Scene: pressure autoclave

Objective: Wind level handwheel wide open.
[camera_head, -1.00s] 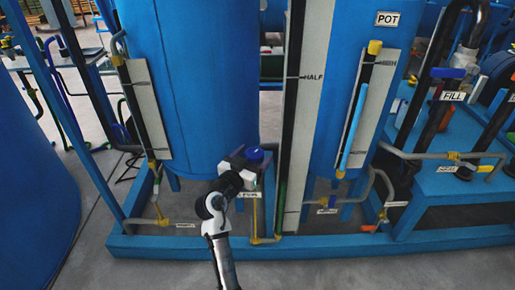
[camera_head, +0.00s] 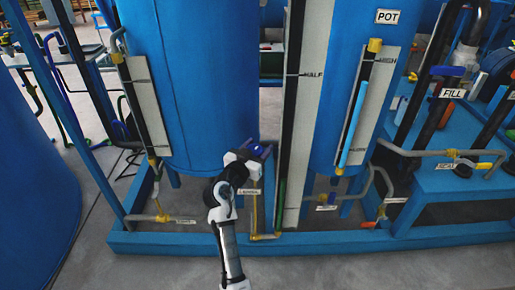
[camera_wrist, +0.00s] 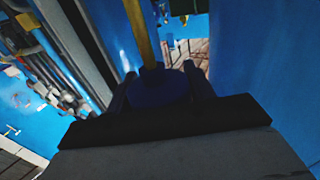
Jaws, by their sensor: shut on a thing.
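The blue level handwheel (camera_head: 261,150) sits low, between the big blue tank and the gauge column, above a yellow pipe. A small white label (camera_head: 249,192) hangs just below it, too small to read surely. My gripper (camera_head: 250,154) reaches it from the front and is shut on it. In the wrist view the handwheel (camera_wrist: 158,88) is a dark blue round shape between my gripper's two dark fingers (camera_wrist: 159,90). The fingers and palm hide parts of its rim.
The blue tank (camera_head: 190,80) stands close on the left. The gauge column (camera_head: 300,130) and the POT tank (camera_head: 340,60) stand close on the right. A blue base rail (camera_head: 180,242) runs along the front. The grey floor in front is clear.

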